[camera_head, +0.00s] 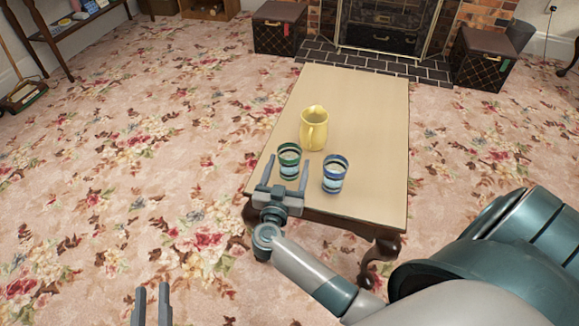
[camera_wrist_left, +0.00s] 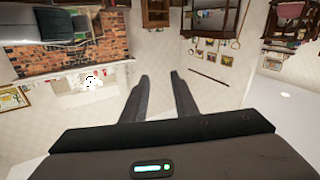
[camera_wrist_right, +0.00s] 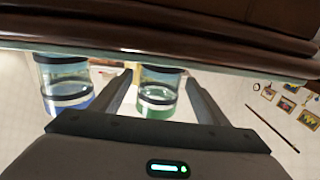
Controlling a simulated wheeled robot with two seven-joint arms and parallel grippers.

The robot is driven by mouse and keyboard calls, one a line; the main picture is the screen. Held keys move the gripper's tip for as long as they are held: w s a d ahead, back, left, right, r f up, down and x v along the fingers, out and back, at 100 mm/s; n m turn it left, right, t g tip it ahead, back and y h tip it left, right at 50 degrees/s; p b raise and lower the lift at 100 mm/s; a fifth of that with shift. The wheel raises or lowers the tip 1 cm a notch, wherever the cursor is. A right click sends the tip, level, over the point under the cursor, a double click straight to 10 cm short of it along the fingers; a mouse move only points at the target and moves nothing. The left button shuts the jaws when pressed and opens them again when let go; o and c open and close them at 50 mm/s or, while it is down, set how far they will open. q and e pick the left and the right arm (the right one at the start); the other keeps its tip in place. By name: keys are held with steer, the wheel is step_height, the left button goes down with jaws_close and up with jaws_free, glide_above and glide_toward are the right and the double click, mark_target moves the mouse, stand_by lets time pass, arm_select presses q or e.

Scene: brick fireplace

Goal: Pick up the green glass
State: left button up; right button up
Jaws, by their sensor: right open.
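The green glass (camera_head: 289,163), with clear and dark bands, stands upright on the table's near left part. My right gripper (camera_head: 286,172) is open, with one finger on each side of the green glass at its near side, not closed on it. In the right wrist view, which looks upside down, the green glass (camera_wrist_right: 158,92) shows between the fingertips. Whether a finger touches it I cannot tell. My left gripper (camera_head: 152,294) is open and empty at the bottom left, over the carpet; its fingers also show apart in the left wrist view (camera_wrist_left: 159,78).
A blue banded glass (camera_head: 335,175) stands close right of my right gripper's fingers. A yellow pitcher (camera_head: 314,130) stands behind both glasses. The wooden table (camera_head: 375,105) is bare on its right and far parts. Dark boxes (camera_head: 279,30) flank the brick fireplace.

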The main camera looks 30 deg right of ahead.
steer(key=shift+x, duration=0.85)
arm_select(q)
steer(key=shift+s+d+r+t, duration=0.1)
steer(key=shift+r+t, duration=0.4)
steer(key=shift+r, duration=0.3)
arm_select(e)
steer(key=c, duration=1.3)
